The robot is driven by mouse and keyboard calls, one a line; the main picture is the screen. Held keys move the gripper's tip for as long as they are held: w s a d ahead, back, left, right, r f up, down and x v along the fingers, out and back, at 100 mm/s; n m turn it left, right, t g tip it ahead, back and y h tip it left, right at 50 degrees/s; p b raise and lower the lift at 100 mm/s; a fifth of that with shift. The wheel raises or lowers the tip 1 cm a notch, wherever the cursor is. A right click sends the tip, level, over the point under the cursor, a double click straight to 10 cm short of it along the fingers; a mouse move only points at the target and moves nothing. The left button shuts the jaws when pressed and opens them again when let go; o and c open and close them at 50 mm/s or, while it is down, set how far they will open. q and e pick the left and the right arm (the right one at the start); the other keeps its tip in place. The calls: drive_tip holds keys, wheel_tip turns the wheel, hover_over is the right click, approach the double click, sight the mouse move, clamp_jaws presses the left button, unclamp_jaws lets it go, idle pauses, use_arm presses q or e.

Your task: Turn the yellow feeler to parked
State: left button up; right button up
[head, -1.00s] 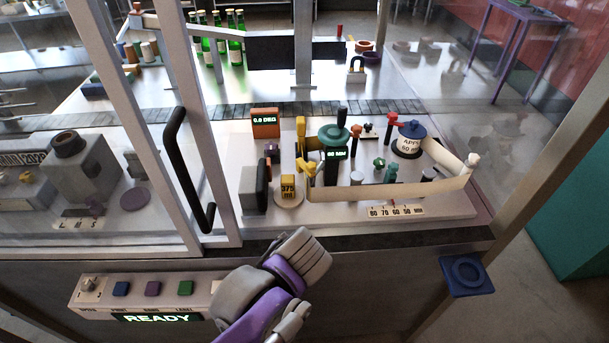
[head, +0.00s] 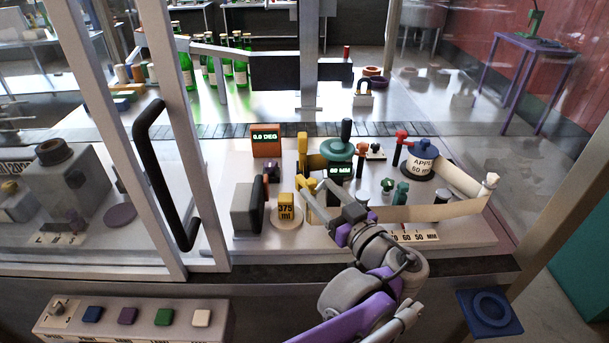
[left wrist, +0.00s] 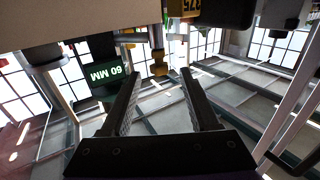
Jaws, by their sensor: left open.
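The yellow feeler (head: 302,148) stands beside the green-topped unit with the 60 MM display, behind the glass-framed opening. Its lower yellow part (head: 308,188) is just ahead of my left gripper. In the left wrist view, a yellow knob-ended part (left wrist: 158,66) hangs between and just beyond my open fingertips. My left gripper (head: 330,190) reaches in over the front edge, open, with nothing visible between the jaws; contact with the feeler cannot be told. The gripper partly hides the cream strip and the scale. My right gripper is not in view.
The yellow 375 ml block (head: 287,206) and a grey block (head: 246,208) stand left of the gripper. The cream strip (head: 435,211) runs right to a white post (head: 489,184). The black door handle (head: 160,180) and its frame are at left. Green bottles (head: 240,65) stand behind.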

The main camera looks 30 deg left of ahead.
sight(308, 179)
use_arm(q)
drive_tip(key=x, duration=0.7)
drive_tip(key=shift+w+a, duration=0.1)
drive_tip(key=shift+a, duration=0.05)
clamp_jaws()
